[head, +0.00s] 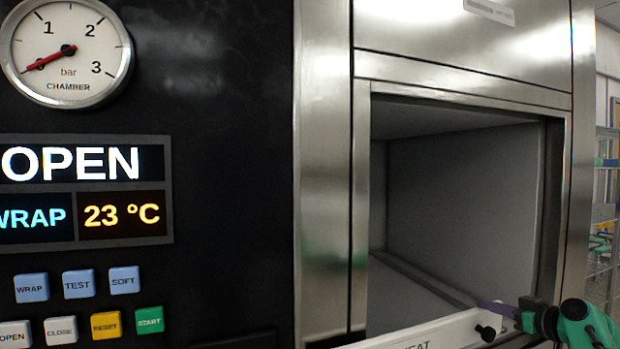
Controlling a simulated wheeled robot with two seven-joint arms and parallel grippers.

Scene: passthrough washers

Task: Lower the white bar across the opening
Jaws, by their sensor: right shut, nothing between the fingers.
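The white bar (445,332) shows at the bottom of the head view, running up to the right across the lower front of the opening (465,200). Part of a dark word on it reads "EAT", and a black knob (487,332) sits near its right end. My right gripper (500,308) is at the bar's right end, beside the knob, with its fingers shut and empty. Whether it touches the bar I cannot tell. The bar's left end is cut off by the frame's bottom edge. My left gripper is not in view.
The steel door frame (325,180) surrounds the empty chamber. To the left, a black panel carries a pressure gauge (66,48), a display (82,190) reading "OPEN" and 23 °C, and several buttons (78,284). Wire shelving (603,230) stands at the far right.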

